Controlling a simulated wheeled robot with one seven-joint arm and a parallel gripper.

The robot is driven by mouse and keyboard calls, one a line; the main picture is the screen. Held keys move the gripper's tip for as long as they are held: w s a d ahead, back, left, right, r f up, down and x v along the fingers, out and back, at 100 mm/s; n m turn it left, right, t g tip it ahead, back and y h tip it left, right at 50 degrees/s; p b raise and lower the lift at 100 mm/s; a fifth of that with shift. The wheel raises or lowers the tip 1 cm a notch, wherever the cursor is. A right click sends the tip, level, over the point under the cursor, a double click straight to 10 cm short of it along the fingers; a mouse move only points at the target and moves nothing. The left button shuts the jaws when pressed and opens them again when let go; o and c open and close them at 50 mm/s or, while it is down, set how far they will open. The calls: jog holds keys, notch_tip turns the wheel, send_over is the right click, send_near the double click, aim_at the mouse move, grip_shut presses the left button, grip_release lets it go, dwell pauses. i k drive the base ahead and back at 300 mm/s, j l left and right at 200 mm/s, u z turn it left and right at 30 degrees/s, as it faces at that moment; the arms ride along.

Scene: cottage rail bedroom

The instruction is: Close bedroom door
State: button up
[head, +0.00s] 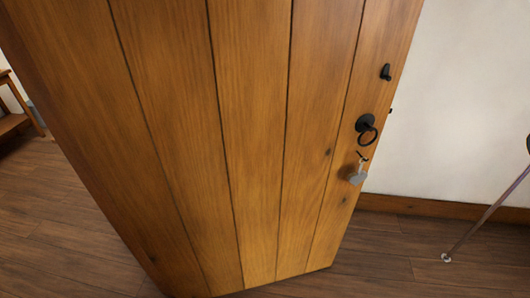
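The wooden bedroom door (250,130) fills most of the head view. It is made of vertical planks and stands at an angle to the white wall behind it, so it looks open. A black ring handle (366,132) hangs near its right edge. A small black latch knob (385,72) sits above the ring, and a key with a grey tag (357,173) hangs below it. The door frame cannot be seen. My gripper is not in view.
A white wall (465,100) with a wooden skirting board (450,208) stands behind the door at right. A thin leg or pole (490,213) rests on the dark plank floor (390,260) there. A wooden table or stool (15,115) shows at far left. Floor at lower left is clear.

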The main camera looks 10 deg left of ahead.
aim_at(223, 135)
jog(key=i+l, duration=0.2)
jog(key=l, duration=0.2)
jog(key=i+l, duration=0.45)
jog(key=l, duration=0.3)
jog(key=i+l, duration=0.25)
jog(key=l, duration=0.15)
jog(key=i+l, duration=0.2)
jog(key=l, duration=0.15)
jog(key=u, duration=0.05)
